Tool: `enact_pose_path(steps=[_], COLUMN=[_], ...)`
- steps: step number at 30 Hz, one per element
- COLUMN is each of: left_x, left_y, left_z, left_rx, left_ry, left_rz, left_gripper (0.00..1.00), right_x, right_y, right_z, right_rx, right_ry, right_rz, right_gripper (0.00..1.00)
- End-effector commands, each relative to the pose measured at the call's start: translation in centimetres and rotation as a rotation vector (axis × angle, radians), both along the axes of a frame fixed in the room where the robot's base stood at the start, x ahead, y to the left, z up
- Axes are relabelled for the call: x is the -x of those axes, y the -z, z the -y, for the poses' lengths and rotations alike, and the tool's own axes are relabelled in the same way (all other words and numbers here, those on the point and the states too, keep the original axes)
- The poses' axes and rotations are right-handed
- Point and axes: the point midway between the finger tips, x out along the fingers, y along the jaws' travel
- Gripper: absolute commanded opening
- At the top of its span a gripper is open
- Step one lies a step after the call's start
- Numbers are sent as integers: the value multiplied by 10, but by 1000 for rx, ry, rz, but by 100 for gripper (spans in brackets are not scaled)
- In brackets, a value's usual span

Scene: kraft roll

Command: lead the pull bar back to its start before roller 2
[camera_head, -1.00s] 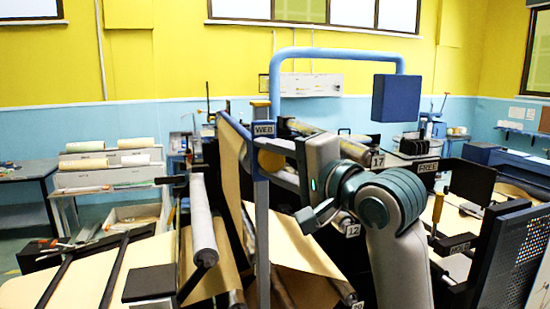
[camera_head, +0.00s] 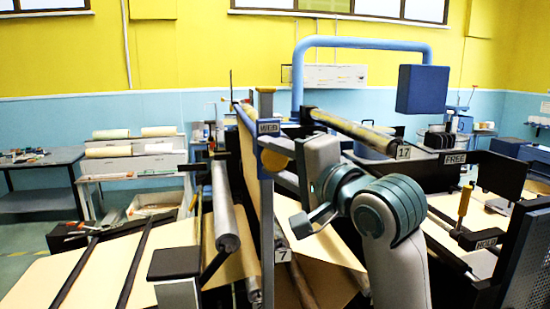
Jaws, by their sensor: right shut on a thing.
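My right gripper (camera_head: 276,160) is left of my grey wrist, beside the blue WEB post. Its fingers are closed around a small yellow-gold piece (camera_head: 272,161), which seems to be an end of the pull bar. The rest of the bar is hard to make out. A blue edge (camera_head: 243,117) slants away along the top of the brown paper web (camera_head: 248,174), but I cannot tell whether it belongs to the bar. No label for roller 2 can be read. My left gripper is not in view.
The WEB post (camera_head: 266,215) stands close to my gripper. A grey roller (camera_head: 223,208) lies to its left, and a roller marked 17 (camera_head: 355,131) behind my wrist. A blue pipe frame with a box (camera_head: 422,89) rises above. A FREE/HELD lever (camera_head: 464,203) stands right.

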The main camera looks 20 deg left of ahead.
Motion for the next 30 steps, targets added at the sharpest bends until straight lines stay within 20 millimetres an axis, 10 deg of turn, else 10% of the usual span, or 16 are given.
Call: enact_pose_path(steps=[30], left_x=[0], left_y=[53], left_z=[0], left_rx=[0], left_ry=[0], left_rz=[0], left_gripper=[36], right_x=[4], right_y=[120], right_z=[-6], right_rx=[1], right_ry=[-2], right_rz=[-2], right_gripper=[0])
